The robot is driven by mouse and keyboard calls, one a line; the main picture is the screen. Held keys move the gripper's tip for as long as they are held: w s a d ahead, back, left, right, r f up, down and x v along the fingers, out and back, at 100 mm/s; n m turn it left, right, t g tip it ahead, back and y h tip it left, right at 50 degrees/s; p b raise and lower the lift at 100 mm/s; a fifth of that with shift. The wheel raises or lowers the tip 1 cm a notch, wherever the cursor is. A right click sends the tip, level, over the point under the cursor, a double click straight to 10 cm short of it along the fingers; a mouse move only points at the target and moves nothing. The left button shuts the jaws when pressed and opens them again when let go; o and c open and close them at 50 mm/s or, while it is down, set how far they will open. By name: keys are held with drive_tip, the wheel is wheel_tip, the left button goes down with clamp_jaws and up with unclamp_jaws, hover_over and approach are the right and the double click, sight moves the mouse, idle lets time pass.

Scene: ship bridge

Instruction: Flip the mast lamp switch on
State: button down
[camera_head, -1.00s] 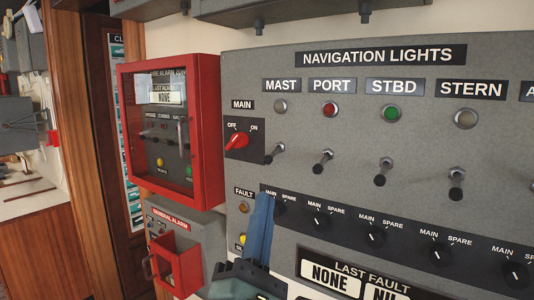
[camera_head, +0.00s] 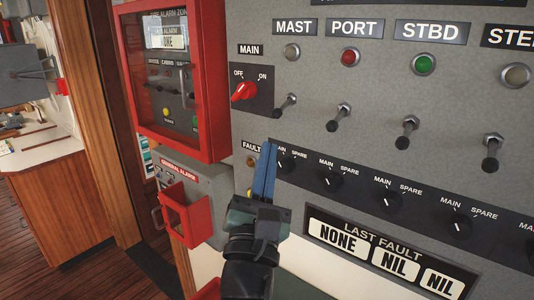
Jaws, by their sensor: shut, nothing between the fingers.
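The mast lamp switch (camera_head: 285,106) is a metal toggle on the grey navigation lights panel (camera_head: 230,170), below the MAST label (camera_head: 295,27) and its unlit whitish lamp (camera_head: 292,52). Its lever points down and to the left. My gripper (camera_head: 266,146) is shut and empty, with its blue fingers pointing up. In the picture its tips are below and left of the mast switch, in front of the panel near the FAULT label. The fingers look apart from the lever. They hide part of the fault lamp area.
To the right are the port (camera_head: 340,117), starboard (camera_head: 407,132) and stern (camera_head: 491,152) toggles. The red main knob (camera_head: 244,92) is just left of the mast switch. A red alarm box (camera_head: 125,75) and a general alarm box (camera_head: 187,212) stand out at left.

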sight(284, 106)
drive_tip(key=p+x, duration=0.1)
drive_tip(key=x, duration=0.6)
drive_tip(key=shift+w, duration=0.1)
drive_tip(key=shift+r+p, duration=0.15)
drive_tip(key=shift+p, duration=0.25)
drive_tip(key=shift+r+g+p, duration=0.1)
drive_tip(key=shift+g+p, duration=0.2)
drive_tip(key=shift+p, duration=0.4)
drive_tip(key=shift+s+a+r+m+g+p, duration=0.2)
drive_tip(key=shift+r+m+g+p, duration=0.25)
drive_tip(key=shift+p, duration=1.2)
drive_tip(key=shift+s+r+p, duration=0.25)
drive_tip(key=shift+r+p, duration=0.15)
drive_tip(key=shift+p, duration=0.45)
drive_tip(key=shift+a, duration=0.1)
